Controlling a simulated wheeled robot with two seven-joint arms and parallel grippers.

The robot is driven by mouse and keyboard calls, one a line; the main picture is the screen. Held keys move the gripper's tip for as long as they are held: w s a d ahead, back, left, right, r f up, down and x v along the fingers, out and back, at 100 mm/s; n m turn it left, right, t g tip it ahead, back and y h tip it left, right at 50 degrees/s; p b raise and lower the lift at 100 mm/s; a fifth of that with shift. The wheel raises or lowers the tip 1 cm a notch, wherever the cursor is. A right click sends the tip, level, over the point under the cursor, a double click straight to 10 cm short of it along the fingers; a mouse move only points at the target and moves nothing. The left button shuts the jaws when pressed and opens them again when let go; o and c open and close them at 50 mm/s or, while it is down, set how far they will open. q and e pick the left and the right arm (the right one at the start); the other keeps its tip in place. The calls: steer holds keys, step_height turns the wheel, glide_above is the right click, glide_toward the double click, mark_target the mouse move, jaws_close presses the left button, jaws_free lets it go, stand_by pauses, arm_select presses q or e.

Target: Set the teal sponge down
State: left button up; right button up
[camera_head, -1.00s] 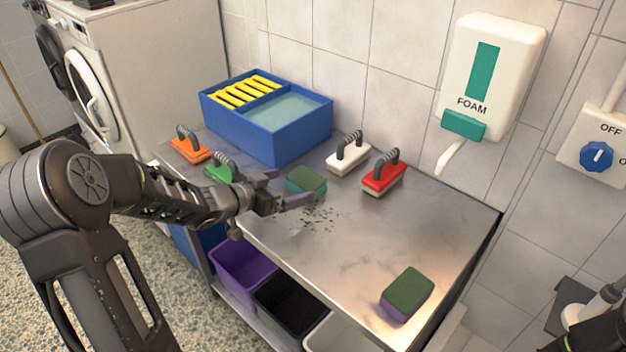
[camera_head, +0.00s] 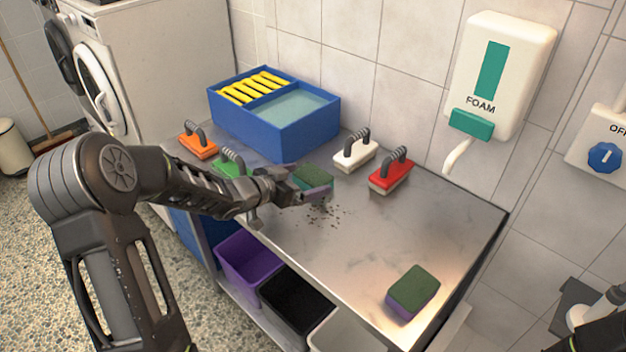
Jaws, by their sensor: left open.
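The teal sponge (camera_head: 317,176), with a dark green scouring top, is on the steel table towards its back, beside some dark crumbs. My left gripper (camera_head: 300,184) is open at the sponge, with its near finger in front of the sponge's near side. That finger and the hand hide part of the sponge, so I cannot tell whether the fingers touch it. A purple sponge (camera_head: 412,291) with a green top lies at the table's front right. My right gripper is not in view; only a dark piece of my arm shows at the lower right corner.
Orange (camera_head: 198,146), green (camera_head: 232,163), white (camera_head: 354,152) and red (camera_head: 391,174) brushes stand around the sponge. A blue two-part tub (camera_head: 268,136) stands behind.

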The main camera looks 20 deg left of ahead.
mark_target(306, 179)
arm_select(q)
steer(key=x, duration=0.3)
steer(key=shift+w+d+f, duration=0.1)
steer(key=shift+w+f, duration=0.1)
steer(key=shift+w, duration=0.1)
steer(key=shift+c, duration=0.3)
steer(key=c, duration=1.2)
step_height(306, 179, up, 10)
steer(key=shift+r+p, duration=0.1)
steer(key=shift+p, duration=0.9)
